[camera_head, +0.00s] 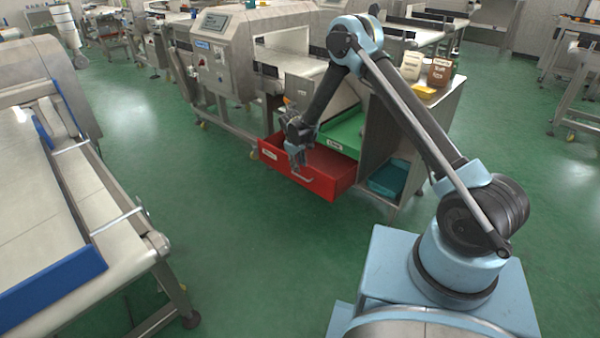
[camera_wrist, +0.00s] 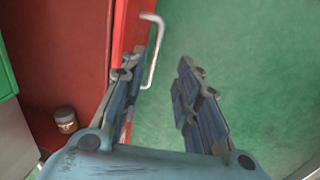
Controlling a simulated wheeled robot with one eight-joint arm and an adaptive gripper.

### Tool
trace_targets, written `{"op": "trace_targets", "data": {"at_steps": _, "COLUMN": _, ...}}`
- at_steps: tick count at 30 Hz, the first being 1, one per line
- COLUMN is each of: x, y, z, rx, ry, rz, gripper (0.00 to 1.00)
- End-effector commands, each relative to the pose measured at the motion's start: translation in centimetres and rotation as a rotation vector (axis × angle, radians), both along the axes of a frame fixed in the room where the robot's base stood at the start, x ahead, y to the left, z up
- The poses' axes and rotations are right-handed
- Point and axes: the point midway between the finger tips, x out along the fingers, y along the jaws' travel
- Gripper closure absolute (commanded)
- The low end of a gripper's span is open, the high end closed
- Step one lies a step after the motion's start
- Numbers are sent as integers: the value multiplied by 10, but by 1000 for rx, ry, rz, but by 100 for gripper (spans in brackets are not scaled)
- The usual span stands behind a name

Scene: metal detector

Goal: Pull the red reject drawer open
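The red drawer (camera_head: 325,187) stands pulled out from the metal cabinet, with its inside showing from above. In the wrist view the red drawer (camera_wrist: 60,50) fills the left side. Its pale bar handle (camera_wrist: 152,50) shows in the gap between my fingers, nearer the left one. In the head view the handle (camera_head: 297,178) is on the front panel. My gripper (camera_head: 299,165) is at the drawer's front. In the wrist view my gripper (camera_wrist: 162,68) is open, one finger by the front panel, the other over the floor. I cannot tell whether either finger touches the handle.
A small jar (camera_wrist: 66,120) lies inside the drawer. A green drawer or tray (camera_head: 345,135) is just behind the red drawer, and a teal bin (camera_head: 389,178) sits lower right. The green floor before the drawer is clear. A conveyor (camera_head: 60,225) stands at left.

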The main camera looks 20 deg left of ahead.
Motion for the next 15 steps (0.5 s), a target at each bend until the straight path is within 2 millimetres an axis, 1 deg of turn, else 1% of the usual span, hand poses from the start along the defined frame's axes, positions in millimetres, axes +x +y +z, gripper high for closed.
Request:
{"op": "trace_targets", "data": {"at_steps": 1, "x": -2, "y": 0, "z": 8, "rx": 0, "ry": 0, "rz": 0, "gripper": 70}}
{"op": "trace_targets", "data": {"at_steps": 6, "x": -5, "y": 2, "z": 26, "rx": 0, "ry": 1, "rz": 0, "gripper": 70}}
{"op": "trace_targets", "data": {"at_steps": 10, "x": -7, "y": 3, "z": 33, "rx": 1, "ry": 1, "rz": -1, "gripper": 70}}
{"op": "trace_targets", "data": {"at_steps": 15, "x": -7, "y": 3, "z": 36, "rx": 1, "ry": 1, "rz": -1, "gripper": 70}}
